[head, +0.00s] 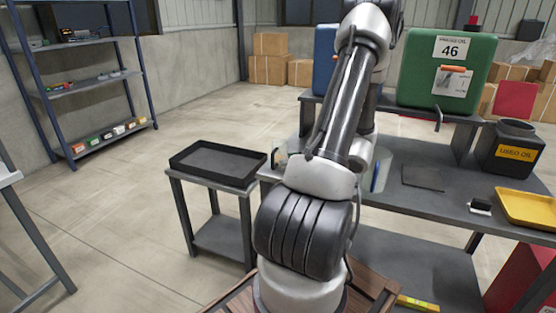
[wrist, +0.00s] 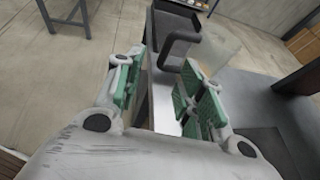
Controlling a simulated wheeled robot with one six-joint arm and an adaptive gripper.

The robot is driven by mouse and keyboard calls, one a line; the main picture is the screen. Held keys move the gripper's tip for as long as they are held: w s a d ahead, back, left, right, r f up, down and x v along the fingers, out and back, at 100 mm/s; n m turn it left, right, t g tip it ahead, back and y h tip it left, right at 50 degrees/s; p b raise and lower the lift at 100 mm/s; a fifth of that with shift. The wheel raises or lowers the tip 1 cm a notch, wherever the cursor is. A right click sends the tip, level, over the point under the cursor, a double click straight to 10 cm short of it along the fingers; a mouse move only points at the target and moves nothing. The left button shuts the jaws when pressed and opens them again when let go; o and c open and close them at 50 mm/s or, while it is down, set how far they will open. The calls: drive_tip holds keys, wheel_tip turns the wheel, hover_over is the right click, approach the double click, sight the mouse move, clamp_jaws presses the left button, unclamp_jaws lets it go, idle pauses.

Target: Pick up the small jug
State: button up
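The small jug shows in the wrist view as a dark grey looped handle (wrist: 178,42) with a pale, see-through body (wrist: 215,50) to its right. My gripper (wrist: 160,88) is open, its green-padded fingers spread wide. The handle is just ahead of the gap between the fingers, and nothing is clearly held. I cannot tell whether the right finger touches the jug. In the head view my arm hides the gripper and most of the bench around it. A small pale patch (head: 281,157) at the bench's left end may be part of the jug.
A black tray (head: 215,170) sits on a small stand left of the bench (head: 440,197). The bench also bears a dark flat pad (head: 423,178), a yellow tray (head: 528,207) and a black used-oil container (head: 512,150). A green oil can (head: 445,70) stands on the raised shelf.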

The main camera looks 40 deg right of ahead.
sight(278, 157)
drive_tip(key=x, duration=0.7)
drive_tip(key=shift+w+d+f, duration=0.1)
drive_tip(key=shift+w+d, duration=0.05)
drive_tip(key=shift+d, duration=0.2)
clamp_jaws()
